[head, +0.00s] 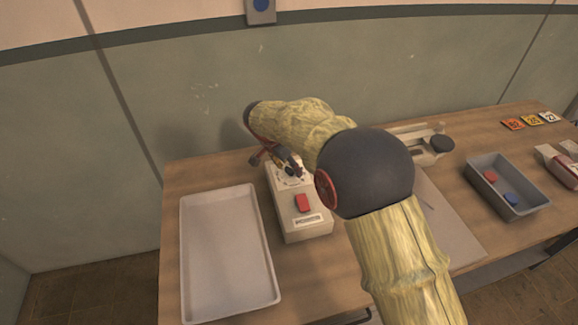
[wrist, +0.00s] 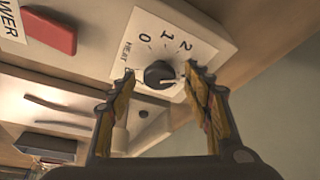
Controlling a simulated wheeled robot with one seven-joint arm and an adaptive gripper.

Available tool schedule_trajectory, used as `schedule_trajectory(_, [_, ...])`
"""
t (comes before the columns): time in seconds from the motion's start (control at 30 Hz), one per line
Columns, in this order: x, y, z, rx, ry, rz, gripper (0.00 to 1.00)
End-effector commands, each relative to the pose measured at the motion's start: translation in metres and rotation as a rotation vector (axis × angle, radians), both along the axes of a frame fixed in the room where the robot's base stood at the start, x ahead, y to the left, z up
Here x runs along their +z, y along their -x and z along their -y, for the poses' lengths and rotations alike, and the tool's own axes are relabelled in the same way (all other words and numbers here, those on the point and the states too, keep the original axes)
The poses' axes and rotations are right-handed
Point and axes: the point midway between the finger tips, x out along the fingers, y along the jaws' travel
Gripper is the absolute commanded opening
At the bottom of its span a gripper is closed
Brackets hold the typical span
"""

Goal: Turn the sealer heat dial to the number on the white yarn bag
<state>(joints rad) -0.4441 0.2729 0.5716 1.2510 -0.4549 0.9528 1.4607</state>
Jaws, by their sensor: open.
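The sealer control box (head: 302,222) stands on the table with its heat dial partly behind my gripper. In the wrist view the black heat dial (wrist: 159,73) sits on a white label reading HEAT, 0, 1 and 2. Its pale pointer line aims right, past the 2, towards a part of the scale hidden by a finger. My gripper (wrist: 161,75) is open, one fingertip on each side of the dial; contact is unclear. In the head view my gripper (head: 279,163) is over the box's far end. I cannot identify a white yarn bag or read its number.
A red switch (head: 302,203) is on the box. A white tray (head: 186,262) lies left. A grey bin (head: 490,199) holds red and blue pieces. Orange, yellow and white number cards (head: 549,117) lie far right, near a pale and dark red item (head: 557,165) at the edge.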

Motion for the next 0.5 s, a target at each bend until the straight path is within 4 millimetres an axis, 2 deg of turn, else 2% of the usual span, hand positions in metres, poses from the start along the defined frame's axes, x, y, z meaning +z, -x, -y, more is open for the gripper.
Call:
schedule_trajectory(0.13, [0.002,0.000,0.000,0.000,-0.001,0.001,0.50])
schedule_trajectory(0.27, [0.013,0.003,-0.004,0.001,-0.001,0.003,0.50])
schedule_trajectory(0.5, [0.056,0.016,-0.017,0.002,-0.002,0.003,0.50])
